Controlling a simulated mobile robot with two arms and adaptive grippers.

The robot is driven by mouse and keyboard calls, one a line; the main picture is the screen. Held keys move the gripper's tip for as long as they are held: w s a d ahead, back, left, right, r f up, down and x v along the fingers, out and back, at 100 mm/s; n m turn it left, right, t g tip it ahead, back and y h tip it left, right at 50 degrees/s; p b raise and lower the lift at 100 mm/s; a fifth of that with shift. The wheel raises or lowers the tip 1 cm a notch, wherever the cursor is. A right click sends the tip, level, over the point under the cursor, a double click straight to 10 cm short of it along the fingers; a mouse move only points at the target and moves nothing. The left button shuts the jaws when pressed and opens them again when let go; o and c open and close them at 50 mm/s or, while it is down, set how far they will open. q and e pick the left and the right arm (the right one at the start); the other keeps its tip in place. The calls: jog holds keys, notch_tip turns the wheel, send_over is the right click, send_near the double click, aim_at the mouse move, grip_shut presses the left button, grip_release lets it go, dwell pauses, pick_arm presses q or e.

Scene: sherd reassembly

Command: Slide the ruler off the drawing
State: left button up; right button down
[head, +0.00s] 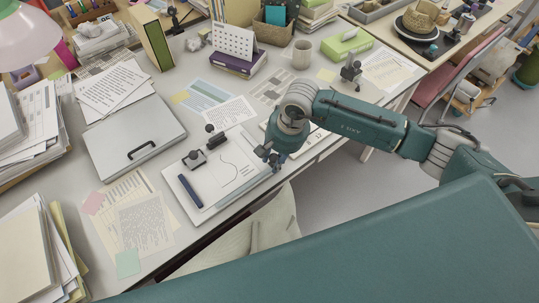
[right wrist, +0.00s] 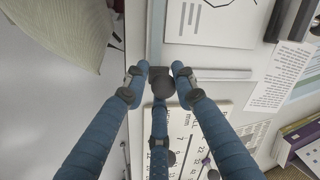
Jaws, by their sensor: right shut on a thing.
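The drawing (head: 234,169), a white sheet with a curved line, lies on a pale board near the desk's front edge. It also shows at the top of the right wrist view (right wrist: 205,30). The ruler, a long blue-grey strip (head: 240,192), runs along the sheet's front side; in the right wrist view (right wrist: 156,35) it lies beside the sheet, and I cannot tell whether they overlap. My right gripper (head: 270,158) is at the ruler's right end. Its fingertips (right wrist: 161,75) are shut on the ruler and hide that end. My left gripper is out of view.
A grey case (head: 133,137) is to the left. A chair (head: 245,238) is close at the front edge. A white numbered item (right wrist: 190,125) is under my right fingers.

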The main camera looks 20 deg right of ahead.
jog(key=shift+s, duration=0.15)
jog(key=shift+f, duration=0.1)
jog(key=c, duration=1.5)
grip_release()
jog(key=shift+r, duration=0.2)
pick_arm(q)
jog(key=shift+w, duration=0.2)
pick_arm(e)
jog(key=r, duration=0.3)
jog(key=d+r, duration=0.1)
jog(key=r, duration=0.3)
jog(key=s+d+r, duration=0.1)
jog(key=r, duration=0.3)
jog(key=shift+s+r, duration=0.1)
jog(key=shift+r, duration=0.15)
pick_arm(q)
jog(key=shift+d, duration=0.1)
pick_arm(e)
jog(key=shift+a, duration=0.1)
